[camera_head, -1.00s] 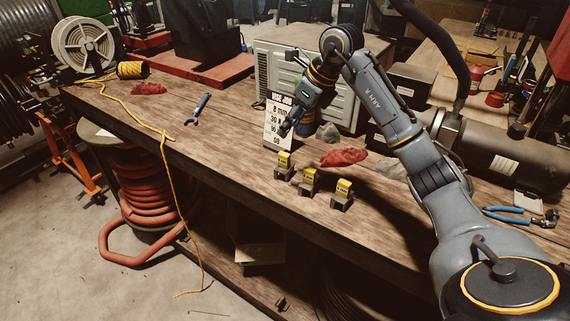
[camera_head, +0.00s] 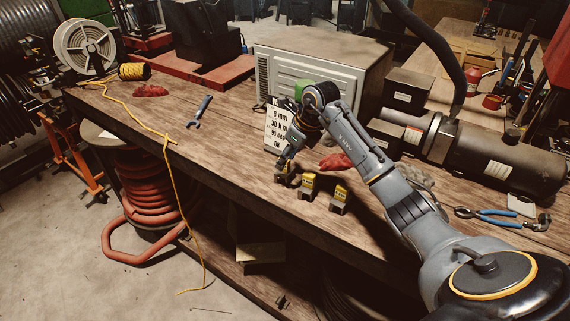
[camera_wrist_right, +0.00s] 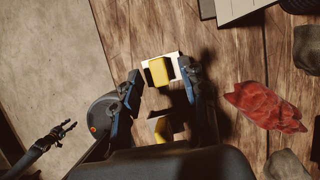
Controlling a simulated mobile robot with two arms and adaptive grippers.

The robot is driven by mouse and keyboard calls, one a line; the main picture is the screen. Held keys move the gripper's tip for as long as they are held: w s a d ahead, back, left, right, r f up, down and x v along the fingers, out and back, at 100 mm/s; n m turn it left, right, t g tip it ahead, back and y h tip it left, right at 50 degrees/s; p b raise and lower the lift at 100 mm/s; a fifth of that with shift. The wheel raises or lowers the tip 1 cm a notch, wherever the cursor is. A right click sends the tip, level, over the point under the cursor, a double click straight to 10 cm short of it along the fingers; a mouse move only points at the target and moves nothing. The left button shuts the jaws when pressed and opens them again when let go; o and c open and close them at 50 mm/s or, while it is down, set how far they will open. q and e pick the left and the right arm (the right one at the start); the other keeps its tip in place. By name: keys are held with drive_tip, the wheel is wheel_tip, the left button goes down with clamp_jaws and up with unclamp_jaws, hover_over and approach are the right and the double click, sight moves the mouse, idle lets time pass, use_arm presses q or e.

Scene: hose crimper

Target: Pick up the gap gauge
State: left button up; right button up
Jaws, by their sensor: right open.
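Several yellow-topped gauge blocks with dark bases stand in a row on the workbench: the left gap gauge (camera_head: 281,178), the middle one (camera_head: 308,186) and the right one (camera_head: 339,197). My right gripper (camera_head: 287,168) is down at the left gauge and partly hides it. In the wrist view, my right gripper (camera_wrist_right: 161,72) is open, with its fingertips on either side of that gauge (camera_wrist_right: 159,71). The middle gauge (camera_wrist_right: 161,128) shows below it, partly covered by my gripper. A dark clawed part (camera_wrist_right: 45,145) at the lower left looks like my left gripper; its state is unclear.
A sign card (camera_head: 278,130) stands behind the left gauge. A red cloth (camera_head: 334,162) lies behind the row, also in the wrist view (camera_wrist_right: 265,106). The bench's front edge is close.

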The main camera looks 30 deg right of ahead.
drive_tip(key=shift+x, duration=0.95)
drive_tip(key=shift+w, duration=0.1)
drive_tip(key=shift+r, duration=0.1)
drive_tip(key=shift+c, duration=0.3)
clamp_jaws()
